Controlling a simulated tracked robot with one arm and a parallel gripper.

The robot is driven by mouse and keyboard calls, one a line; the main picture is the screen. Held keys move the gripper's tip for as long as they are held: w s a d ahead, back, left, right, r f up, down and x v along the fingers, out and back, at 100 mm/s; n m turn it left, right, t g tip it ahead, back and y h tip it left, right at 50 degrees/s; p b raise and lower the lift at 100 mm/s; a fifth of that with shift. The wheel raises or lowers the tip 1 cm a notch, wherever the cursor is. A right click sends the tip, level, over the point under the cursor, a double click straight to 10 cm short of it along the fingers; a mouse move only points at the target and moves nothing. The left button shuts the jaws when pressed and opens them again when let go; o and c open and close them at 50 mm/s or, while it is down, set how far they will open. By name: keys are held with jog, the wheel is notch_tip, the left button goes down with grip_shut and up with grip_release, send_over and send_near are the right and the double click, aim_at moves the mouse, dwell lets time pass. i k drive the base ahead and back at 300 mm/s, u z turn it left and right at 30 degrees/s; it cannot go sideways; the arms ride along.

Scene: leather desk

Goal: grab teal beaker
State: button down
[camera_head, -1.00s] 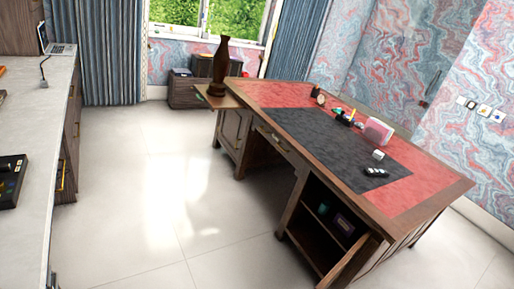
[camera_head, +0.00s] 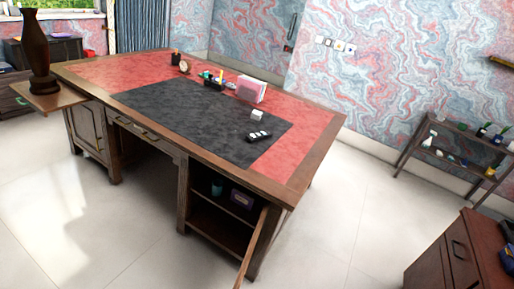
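A small dark teal cup-like object (camera_head: 217,188), which looks like the teal beaker, stands on the upper shelf inside the open cabinet at the near end of the desk (camera_head: 95,88). It is small and in shade, so its exact shape is hard to tell. A purple box (camera_head: 242,199) is on the same shelf, to its right. The cabinet door (camera_head: 257,245) hangs open on the right side. My gripper is not in view.
The desk top holds a white cube (camera_head: 257,115), a dark remote-like object (camera_head: 259,136) and a pink-and-white holder (camera_head: 251,89). A brown vase (camera_head: 37,50) stands at the left. A reddish-brown cabinet (camera_head: 450,255) is at lower right. Floor before the desk is clear.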

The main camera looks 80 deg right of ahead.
aim_at(217, 185)
jog(key=z, duration=1.7)
jog(key=i, duration=0.65)
jog(key=u, duration=0.05)
jog(key=k, duration=0.6)
jog(key=z, duration=0.1)
